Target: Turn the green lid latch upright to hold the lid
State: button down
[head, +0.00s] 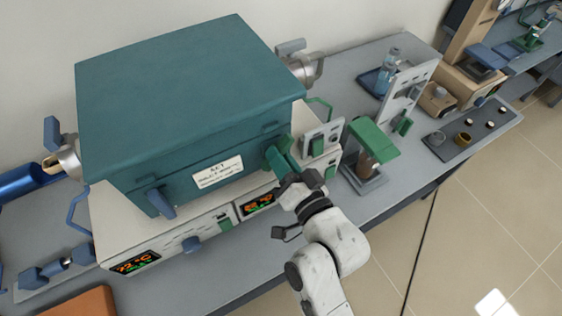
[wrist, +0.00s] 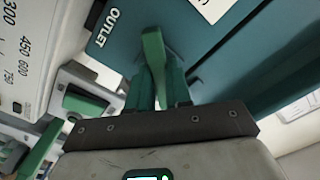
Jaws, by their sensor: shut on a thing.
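The green lid latch (wrist: 153,50) is a flat lever on the front of the teal furnace lid (head: 205,150), near its right end. In the head view the latch (head: 271,156) is partly hidden by my gripper (head: 285,168) and looks slanted; its exact angle is hard to tell. In the wrist view my gripper (wrist: 158,88) is shut on the latch, with one green finger on each side of the lever. A blue latch (head: 160,203) hangs tilted at the left of the same lid front.
A small stand with a green top (head: 374,137) is close right of my arm. A grey rack (head: 409,88) stands behind it. Tiled floor is open in front.

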jog(key=n+b, duration=0.4)
jog(key=n, duration=0.4)
jog(key=shift+f+b, duration=0.15)
jog(key=shift+b, duration=0.15)
dwell(0.4)
jog(key=c, duration=1)
grip_release()
jog(key=shift+c, duration=0.2)
jog(key=shift+d, duration=0.1)
jog(key=b+v, duration=0.2)
jog(key=v, duration=0.8)
jog(key=shift+s+d, duration=0.25)
jog(key=shift+s, duration=0.1)
